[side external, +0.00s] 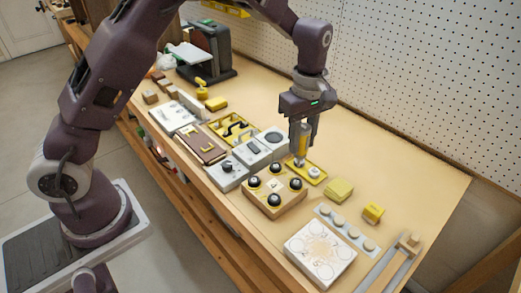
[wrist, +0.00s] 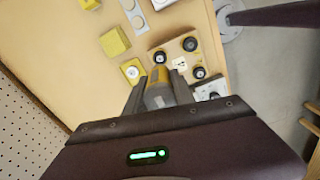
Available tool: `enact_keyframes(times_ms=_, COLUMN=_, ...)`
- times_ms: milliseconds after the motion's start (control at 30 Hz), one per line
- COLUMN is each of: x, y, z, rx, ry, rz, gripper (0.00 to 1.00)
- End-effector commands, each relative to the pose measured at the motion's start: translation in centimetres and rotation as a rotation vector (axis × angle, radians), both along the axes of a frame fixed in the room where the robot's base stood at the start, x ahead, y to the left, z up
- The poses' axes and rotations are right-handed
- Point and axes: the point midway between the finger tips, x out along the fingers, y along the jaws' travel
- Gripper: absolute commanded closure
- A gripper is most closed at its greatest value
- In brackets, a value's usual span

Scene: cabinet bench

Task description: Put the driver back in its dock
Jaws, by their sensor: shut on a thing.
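The driver (side external: 301,146), with a yellow and grey body, is held upright between the fingers of my gripper (side external: 302,134). In the wrist view the driver (wrist: 157,93) sits between both fingertips (wrist: 160,84) and points away from the camera. A yellow plate (side external: 320,180) with a white round fitting (side external: 314,172) lies just below and beside it; this looks like the dock. In the wrist view the plate (wrist: 124,66) shows left of the driver. I cannot tell whether the driver's lower end touches the plate.
A wooden block with black knobs (side external: 270,197) stands close in front of the plate. Grey boxes (side external: 259,150) are to the left. A yellow block (side external: 339,189) and a pale strip with round pegs (side external: 346,228) lie to the right. The bench behind, toward the pegboard (side external: 430,90), is clear.

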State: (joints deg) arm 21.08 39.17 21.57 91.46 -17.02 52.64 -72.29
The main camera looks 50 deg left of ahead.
Motion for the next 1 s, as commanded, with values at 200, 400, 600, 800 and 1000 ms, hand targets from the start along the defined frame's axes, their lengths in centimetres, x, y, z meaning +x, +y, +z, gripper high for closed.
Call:
enact_keyframes(times_ms=200, x=0.0, y=0.0, z=0.0, rx=0.0, ry=-0.001, rz=0.0, gripper=1.0)
enact_keyframes(times_ms=400, x=1.6, y=2.0, z=-0.1, rx=0.001, ry=-0.003, rz=0.068, gripper=1.0)
enact_keyframes(times_ms=600, x=5.6, y=9.0, z=-0.4, rx=0.001, ry=-0.004, rz=0.29, gripper=1.0)
enact_keyframes(times_ms=800, x=7.7, y=15.8, z=-0.8, rx=0.001, ry=-0.002, rz=0.48, gripper=1.0)
enact_keyframes(times_ms=1000, x=8.0, y=17.4, z=-1.7, rx=-0.001, ry=0.001, rz=0.527, gripper=1.0)
